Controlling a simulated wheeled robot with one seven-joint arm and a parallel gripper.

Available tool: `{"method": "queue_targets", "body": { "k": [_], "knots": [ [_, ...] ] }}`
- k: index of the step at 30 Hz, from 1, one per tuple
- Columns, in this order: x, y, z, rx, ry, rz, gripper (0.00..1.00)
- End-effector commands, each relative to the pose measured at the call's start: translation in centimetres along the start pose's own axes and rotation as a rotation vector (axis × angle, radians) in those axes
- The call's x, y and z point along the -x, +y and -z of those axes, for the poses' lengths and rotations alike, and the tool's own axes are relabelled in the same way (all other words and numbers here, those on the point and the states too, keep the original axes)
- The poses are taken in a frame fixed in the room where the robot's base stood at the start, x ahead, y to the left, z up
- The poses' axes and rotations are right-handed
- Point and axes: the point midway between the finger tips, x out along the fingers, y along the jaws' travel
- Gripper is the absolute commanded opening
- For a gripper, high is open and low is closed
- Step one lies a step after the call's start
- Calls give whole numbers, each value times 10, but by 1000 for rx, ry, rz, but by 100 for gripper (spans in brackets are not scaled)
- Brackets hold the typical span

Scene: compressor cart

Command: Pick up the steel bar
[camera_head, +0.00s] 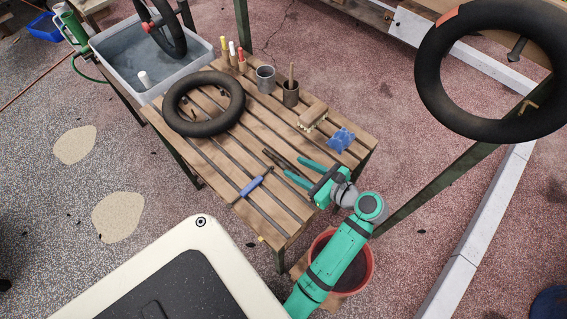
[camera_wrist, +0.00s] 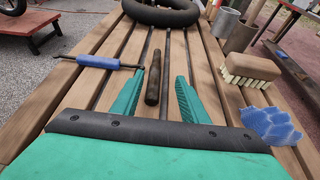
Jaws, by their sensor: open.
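A short dark bar (camera_wrist: 153,78), which looks like the steel bar, lies on the slatted wooden table (camera_wrist: 80,75). In the wrist view it lies lengthwise between the two green fingers of my gripper (camera_wrist: 160,75), nearer the left one, with a gap on both sides. In the head view my gripper (camera_head: 292,167) reaches over the table's right part, and the dark bar (camera_head: 273,158) shows just past the fingertips. My gripper is open and holds nothing. Its exact height over the bar is hard to tell.
A blue-gripped rod (camera_head: 251,186) lies left of my gripper. A brush (camera_head: 312,117) and a blue crumpled piece (camera_head: 341,139) lie behind it. A black tyre (camera_head: 204,104), grey cup (camera_head: 265,78) and dark cup (camera_head: 291,94) stand farther back. A red bucket (camera_head: 369,268) is below my arm.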

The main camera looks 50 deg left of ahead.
Motion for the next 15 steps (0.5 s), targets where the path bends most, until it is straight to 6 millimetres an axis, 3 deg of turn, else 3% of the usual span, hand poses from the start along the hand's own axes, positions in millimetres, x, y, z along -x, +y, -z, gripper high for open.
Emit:
{"method": "queue_targets", "body": {
  "k": [9,15],
  "knots": [
    [-38,5,6,-2,0,2,40],
    [-47,4,7,-3,0,6,40]
  ]
}}
